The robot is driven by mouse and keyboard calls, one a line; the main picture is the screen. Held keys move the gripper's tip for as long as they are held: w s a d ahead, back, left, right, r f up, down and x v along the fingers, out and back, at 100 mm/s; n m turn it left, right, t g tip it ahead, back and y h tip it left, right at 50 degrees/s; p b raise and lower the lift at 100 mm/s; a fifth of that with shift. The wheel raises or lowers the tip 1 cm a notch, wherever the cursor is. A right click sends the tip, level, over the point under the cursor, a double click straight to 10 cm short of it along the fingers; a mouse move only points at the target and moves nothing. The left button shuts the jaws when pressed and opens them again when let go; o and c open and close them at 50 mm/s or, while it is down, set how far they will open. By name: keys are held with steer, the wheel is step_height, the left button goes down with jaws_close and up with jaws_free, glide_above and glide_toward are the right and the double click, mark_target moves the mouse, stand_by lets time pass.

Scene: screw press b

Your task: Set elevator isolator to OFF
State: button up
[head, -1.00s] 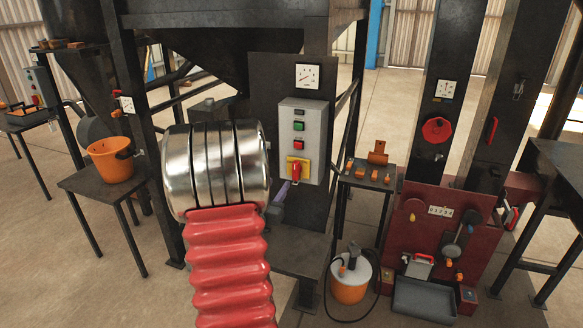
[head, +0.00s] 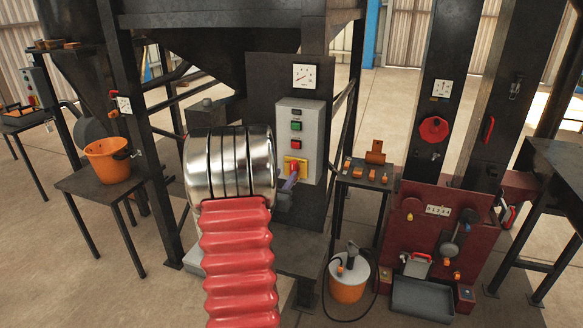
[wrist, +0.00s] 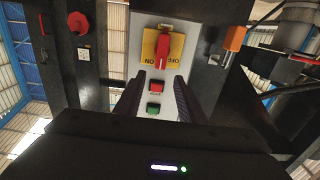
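The elevator isolator is a red rotary handle on a yellow plate (head: 303,161), low on a grey control box (head: 310,125). In the wrist view the red handle (wrist: 163,49) is nearly upright in the picture, its narrow end between the inverted ON and OFF marks. I cannot tell which setting it is in. My gripper (wrist: 158,80) is open and empty, its two dark fingers apart below the handle in that view, over the box face. In the head view my gripper (head: 291,178) is in front of the isolator and hides part of it.
Red (wrist: 157,86) and green (wrist: 154,109) buttons lie between my fingers in the wrist view. A gauge (head: 304,76) is above the box. A small table (head: 368,181) with orange parts and a red press base (head: 400,225) stand to the right.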

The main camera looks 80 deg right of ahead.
mark_target(292, 164)
steer(key=d, duration=0.7)
steer(key=shift+s+d, duration=0.2)
steer(key=shift+s, duration=0.1)
jaws_close()
